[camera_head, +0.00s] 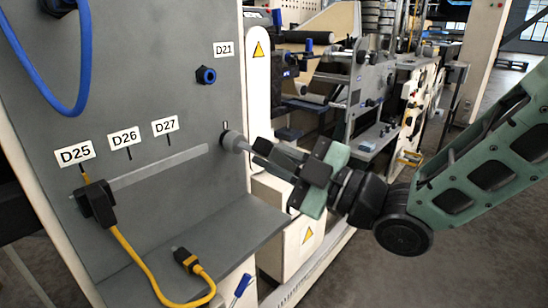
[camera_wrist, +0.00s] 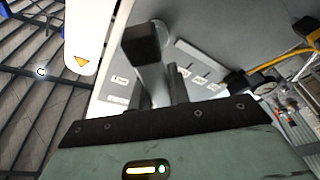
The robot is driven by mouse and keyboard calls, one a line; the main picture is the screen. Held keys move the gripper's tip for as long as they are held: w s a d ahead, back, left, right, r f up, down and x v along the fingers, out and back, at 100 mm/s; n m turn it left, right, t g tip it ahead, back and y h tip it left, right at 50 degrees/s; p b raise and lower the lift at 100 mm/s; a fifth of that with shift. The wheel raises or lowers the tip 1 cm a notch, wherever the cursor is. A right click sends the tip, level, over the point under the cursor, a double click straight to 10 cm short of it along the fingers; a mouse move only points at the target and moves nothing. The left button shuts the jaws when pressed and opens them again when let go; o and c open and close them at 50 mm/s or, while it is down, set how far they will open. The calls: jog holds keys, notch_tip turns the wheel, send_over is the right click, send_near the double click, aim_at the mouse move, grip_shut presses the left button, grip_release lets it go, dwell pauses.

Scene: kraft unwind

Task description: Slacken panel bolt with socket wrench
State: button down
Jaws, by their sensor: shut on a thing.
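The socket wrench (camera_head: 234,142) shows in the head view as a round grey head with a short shank, at the right end of the grey strip on the panel (camera_head: 200,110). My gripper (camera_head: 276,158) is shut on the wrench, to the right of the panel. The wrench head is against or very close to the panel face; I cannot tell whether it touches. No bolt shows; the spot behind the wrench head is hidden. In the wrist view, a grey bar with a black square end (camera_wrist: 140,44) stands up in front of my gripper, with the panel (camera_wrist: 222,45) behind.
A black plug (camera_head: 97,203) with a yellow cable sits at D25. A yellow connector (camera_head: 187,260) lies on the grey shelf (camera_head: 220,245) below. A blue cable (camera_head: 84,60) hangs upper left. A blue fitting (camera_head: 206,75) is below D21. Machinery stands behind my arm.

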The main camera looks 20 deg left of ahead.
jog(key=shift+n+b, duration=0.7)
jog(key=shift+b, duration=0.1)
jog(key=shift+a+n+g+b, duration=0.1)
jog(key=shift+n+g+b, duration=0.3)
jog(key=shift+n, duration=0.2)
jog(key=shift+r, duration=0.1)
jog(key=shift+f+n+h+b, duration=0.2)
jog(key=shift+n+h+b, duration=0.1)
jog(key=shift+n+b, duration=0.55)
jog(key=shift+r+n, duration=0.15)
jog(key=shift+n, duration=0.3)
jog(key=shift+b, duration=0.35)
